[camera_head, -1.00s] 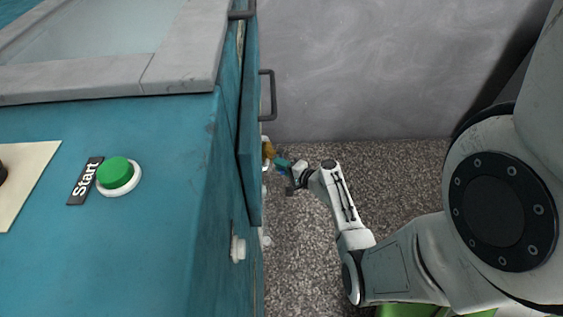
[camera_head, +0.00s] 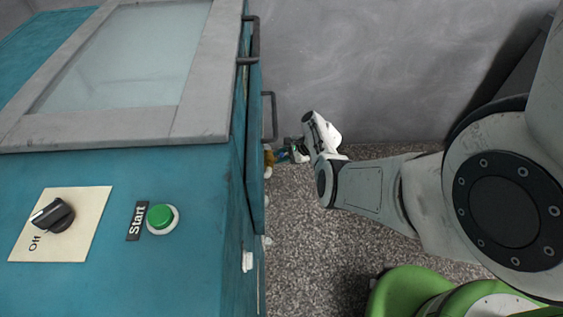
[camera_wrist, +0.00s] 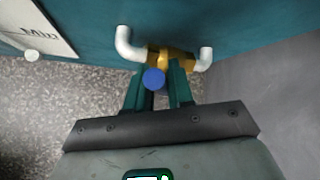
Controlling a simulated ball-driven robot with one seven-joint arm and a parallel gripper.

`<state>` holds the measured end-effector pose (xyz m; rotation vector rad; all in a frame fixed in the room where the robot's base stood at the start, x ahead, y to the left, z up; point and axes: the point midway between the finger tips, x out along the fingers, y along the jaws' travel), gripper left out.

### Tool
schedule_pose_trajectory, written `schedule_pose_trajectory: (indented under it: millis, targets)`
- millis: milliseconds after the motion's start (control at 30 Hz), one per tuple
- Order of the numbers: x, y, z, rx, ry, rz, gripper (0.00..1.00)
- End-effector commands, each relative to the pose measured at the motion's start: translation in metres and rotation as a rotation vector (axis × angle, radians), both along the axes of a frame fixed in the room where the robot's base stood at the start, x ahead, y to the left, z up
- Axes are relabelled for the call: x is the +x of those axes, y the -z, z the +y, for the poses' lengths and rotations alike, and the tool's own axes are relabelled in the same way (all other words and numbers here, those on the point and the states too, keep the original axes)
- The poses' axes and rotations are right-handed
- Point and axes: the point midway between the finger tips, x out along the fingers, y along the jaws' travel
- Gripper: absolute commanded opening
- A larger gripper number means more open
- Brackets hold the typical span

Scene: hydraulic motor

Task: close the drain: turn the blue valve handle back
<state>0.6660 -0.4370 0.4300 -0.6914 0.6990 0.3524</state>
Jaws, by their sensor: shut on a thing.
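The blue valve handle (camera_wrist: 154,78) sits between the two green fingers of my gripper (camera_wrist: 158,84) in the wrist view. My gripper is shut on it, and the fingers partly hide it. Behind it is the brass valve body (camera_wrist: 178,58), joined to a white pipe elbow (camera_wrist: 126,45) on the left and another white pipe (camera_wrist: 205,58) on the right. In the head view the brass valve (camera_head: 268,158) shows small at the side of the teal machine, with my gripper (camera_head: 284,156) touching it from the right. The handle's exact angle cannot be told.
The teal machine (camera_head: 120,235) fills the left, with an Off knob (camera_head: 53,216) and a green Start button (camera_head: 160,217) on top. A door with dark handles (camera_head: 269,115) stands out from its side. A grey wall (camera_head: 370,80) is behind; speckled floor (camera_head: 310,220) is free.

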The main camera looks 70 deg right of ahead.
Motion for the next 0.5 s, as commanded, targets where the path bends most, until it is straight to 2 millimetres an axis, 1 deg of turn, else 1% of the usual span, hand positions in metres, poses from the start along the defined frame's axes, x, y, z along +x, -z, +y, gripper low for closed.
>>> schedule_pose_trajectory:
  millis: [33, 100, 300, 500]
  targets:
    - [0.003, 0.002, -0.007, 0.036, 0.001, 0.013, 0.00]
    - [0.005, 0.001, -0.011, 0.097, 0.001, 0.039, 0.00]
    - [0.009, 0.000, -0.021, 0.239, 0.001, 0.096, 0.00]
    - [0.011, -0.002, -0.029, 0.343, 0.002, 0.142, 0.00]
